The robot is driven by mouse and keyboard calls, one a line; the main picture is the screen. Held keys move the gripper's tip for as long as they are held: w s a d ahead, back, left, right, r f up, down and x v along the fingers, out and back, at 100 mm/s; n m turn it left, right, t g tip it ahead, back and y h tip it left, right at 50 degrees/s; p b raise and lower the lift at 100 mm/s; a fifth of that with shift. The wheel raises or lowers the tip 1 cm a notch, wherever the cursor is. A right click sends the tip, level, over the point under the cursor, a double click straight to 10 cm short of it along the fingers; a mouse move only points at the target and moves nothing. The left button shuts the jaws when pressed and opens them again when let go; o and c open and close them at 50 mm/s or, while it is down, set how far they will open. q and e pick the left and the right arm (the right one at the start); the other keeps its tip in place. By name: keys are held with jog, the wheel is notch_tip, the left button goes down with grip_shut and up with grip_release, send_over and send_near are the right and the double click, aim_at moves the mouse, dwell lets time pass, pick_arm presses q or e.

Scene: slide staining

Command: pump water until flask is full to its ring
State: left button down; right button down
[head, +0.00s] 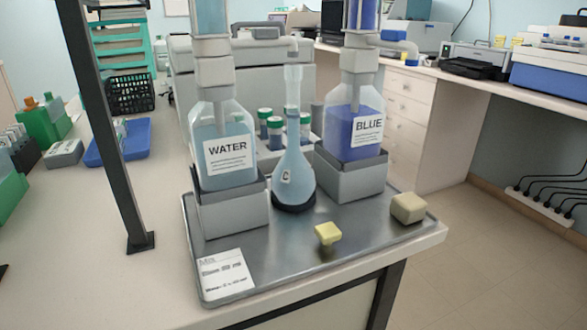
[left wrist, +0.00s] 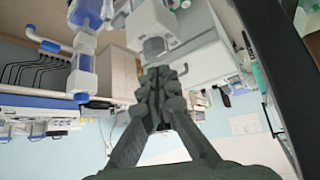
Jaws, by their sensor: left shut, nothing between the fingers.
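The water dispenser bottle (head: 225,150) stands at the left of the steel tray (head: 275,270), in a grey holder, with a pump above it. The flask (head: 293,175) stands upright in a dark base between the two dispensers. Its bulb looks pale blue; I cannot clearly tell the liquid level or the ring. The water pump's spout (head: 265,33) reaches right toward the flask's mouth. My left gripper (left wrist: 160,72) shows in the left wrist view, shut and empty, with its tips close to a pale pump block (left wrist: 150,20); contact cannot be told. My right gripper is not in view.
The blue dispenser bottle (head: 355,130) stands right of the flask. A yellow block (head: 328,233), a beige block (head: 408,207) and a white label card (head: 225,275) lie on the tray. Green-capped vials (head: 275,130) stand behind. A dark post (head: 115,140) rises left of the tray.

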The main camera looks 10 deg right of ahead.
pick_arm(q)
jog(key=shift+r, duration=2.45)
